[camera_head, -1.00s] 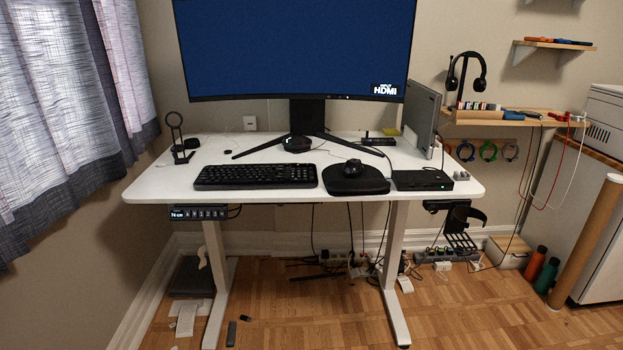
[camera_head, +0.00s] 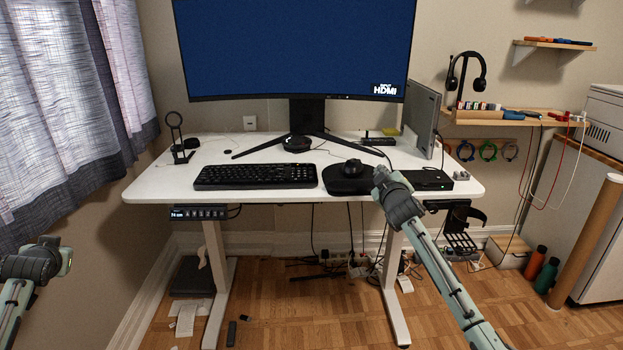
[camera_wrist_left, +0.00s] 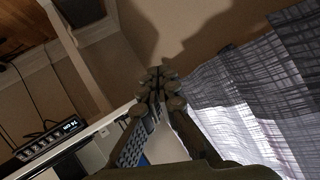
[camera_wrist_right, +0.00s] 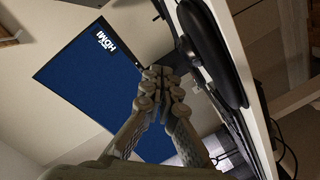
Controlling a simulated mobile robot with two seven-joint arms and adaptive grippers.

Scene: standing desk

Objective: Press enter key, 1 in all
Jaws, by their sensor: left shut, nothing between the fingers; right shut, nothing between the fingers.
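The black keyboard (camera_head: 256,176) lies on the white desk (camera_head: 160,182), left of the black mouse pad with the mouse. Its enter key is too small to make out. My right gripper (camera_head: 380,173) is shut and empty at the desk's front edge, in front of the mouse pad and well right of the keyboard. In the right wrist view its fingertips (camera_wrist_right: 159,76) touch. My left arm is low at the left edge of the head view, off the desk. In the left wrist view its gripper (camera_wrist_left: 156,77) is shut and empty near the curtain.
The mouse pad (camera_head: 341,187) with the mouse (camera_head: 352,167) lies between my right gripper and the keyboard. A black box (camera_head: 433,181) lies right of it. The monitor (camera_head: 296,50) stands behind. A desk control panel (camera_head: 198,213) hangs under the front edge.

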